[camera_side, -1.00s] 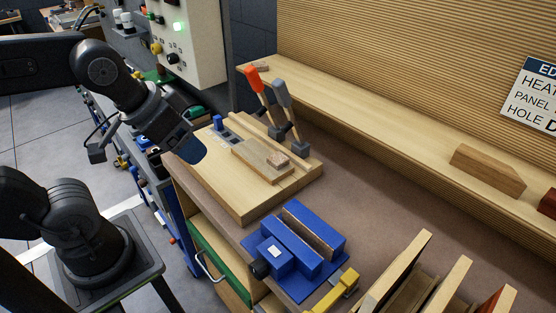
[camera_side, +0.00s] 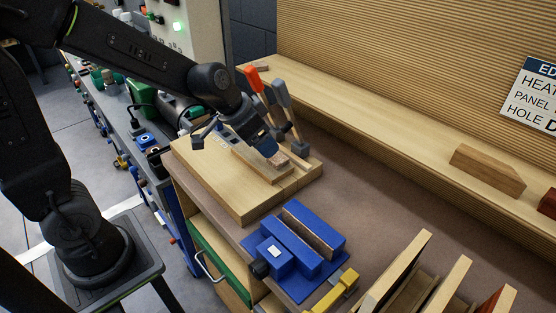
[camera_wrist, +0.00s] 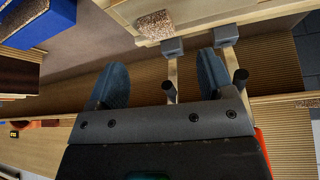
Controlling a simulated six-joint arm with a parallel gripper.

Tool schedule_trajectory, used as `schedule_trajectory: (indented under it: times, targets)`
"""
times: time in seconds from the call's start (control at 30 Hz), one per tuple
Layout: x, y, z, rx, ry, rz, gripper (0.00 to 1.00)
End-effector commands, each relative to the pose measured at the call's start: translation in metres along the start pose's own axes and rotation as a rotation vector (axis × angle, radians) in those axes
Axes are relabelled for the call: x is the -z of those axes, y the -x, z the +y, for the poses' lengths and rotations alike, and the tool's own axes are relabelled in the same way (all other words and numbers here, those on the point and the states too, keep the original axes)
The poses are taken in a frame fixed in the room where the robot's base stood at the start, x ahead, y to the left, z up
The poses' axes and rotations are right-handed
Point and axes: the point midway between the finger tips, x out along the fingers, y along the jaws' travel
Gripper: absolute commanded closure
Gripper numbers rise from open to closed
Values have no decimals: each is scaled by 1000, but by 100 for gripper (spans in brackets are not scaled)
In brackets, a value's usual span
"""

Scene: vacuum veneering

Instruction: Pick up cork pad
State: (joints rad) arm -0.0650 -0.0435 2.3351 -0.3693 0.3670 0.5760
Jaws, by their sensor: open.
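The cork pad (camera_side: 281,161) is a small speckled brown block. It lies on a light wood piece (camera_side: 258,167) on top of the wooden fixture board (camera_side: 240,203). In the wrist view the cork pad (camera_wrist: 154,24) shows near the top, beyond my fingertips. My gripper (camera_side: 269,149) is just above the pad and partly covers it in the side view. In the wrist view the two blue-grey fingers of my gripper (camera_wrist: 162,76) are spread apart with nothing between them.
Two toggle clamps, one with a red handle (camera_side: 254,80) and one with a grey handle (camera_side: 282,93), stand close behind my gripper. A blue vise (camera_side: 297,250) sits in front of the board. Upright wood panels (camera_side: 396,271) stand at the lower right.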

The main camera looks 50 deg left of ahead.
Motion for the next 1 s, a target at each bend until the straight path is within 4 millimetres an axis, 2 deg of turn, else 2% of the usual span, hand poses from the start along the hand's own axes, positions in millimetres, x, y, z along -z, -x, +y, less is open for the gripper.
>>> schedule_trajectory:
  times: [0.1,0.27,0.47,0.6,1.0]
  targets:
    - [-1,-14,1,-1,0,-3,25]
    - [-1,-22,1,0,0,-2,25]
    - [-3,-51,5,-1,1,-7,25]
    - [-2,-62,5,-2,1,-3,25]
    - [-2,-71,4,2,0,-5,25]
